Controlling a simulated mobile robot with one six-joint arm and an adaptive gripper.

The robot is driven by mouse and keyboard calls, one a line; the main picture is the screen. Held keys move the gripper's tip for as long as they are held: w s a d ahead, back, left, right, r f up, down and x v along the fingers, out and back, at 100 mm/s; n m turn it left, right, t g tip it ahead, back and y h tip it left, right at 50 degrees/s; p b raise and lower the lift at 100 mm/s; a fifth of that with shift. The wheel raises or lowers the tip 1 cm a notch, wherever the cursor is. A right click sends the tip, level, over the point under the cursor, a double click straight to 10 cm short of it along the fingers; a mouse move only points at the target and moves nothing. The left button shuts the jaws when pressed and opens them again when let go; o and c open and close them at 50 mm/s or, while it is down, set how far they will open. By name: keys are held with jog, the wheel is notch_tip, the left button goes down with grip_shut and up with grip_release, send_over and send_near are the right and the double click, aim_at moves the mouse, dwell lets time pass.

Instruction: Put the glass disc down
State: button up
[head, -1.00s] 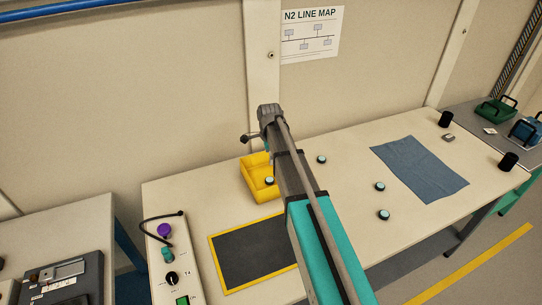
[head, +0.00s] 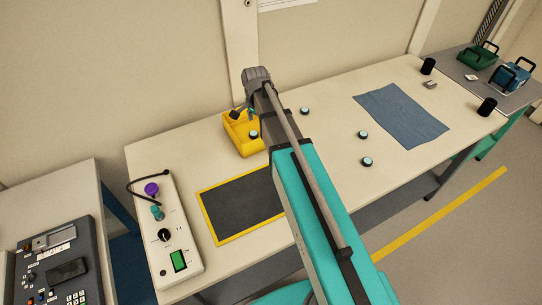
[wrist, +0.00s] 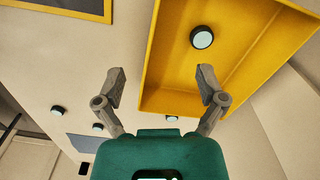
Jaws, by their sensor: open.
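A glass disc (head: 254,134) with a dark rim and pale top lies in the yellow tray (head: 233,142). The wrist view shows the same disc (wrist: 202,37) on the floor of the tray (wrist: 155,60), apart from my fingers. My gripper (wrist: 160,84) is open, with nothing between its fingers. In the head view my gripper (head: 240,113) is by the back of the yellow tray, and its fingertips are hard to make out. Three similar discs stand on the bench: one (head: 304,110) right of my arm, and two (head: 363,134) (head: 367,161) nearer the front edge.
A black mat with a yellow border (head: 235,205) lies in front of the tray. A control box (head: 170,235) with knobs stands at the left. A blue cloth (head: 400,115) and black cylinders (head: 487,107) are at the right.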

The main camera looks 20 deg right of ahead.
jog(key=s+n, duration=1.2)
jog(key=s, duration=0.4)
jog(key=shift+s+d, duration=0.15)
jog(key=shift+s, duration=0.2)
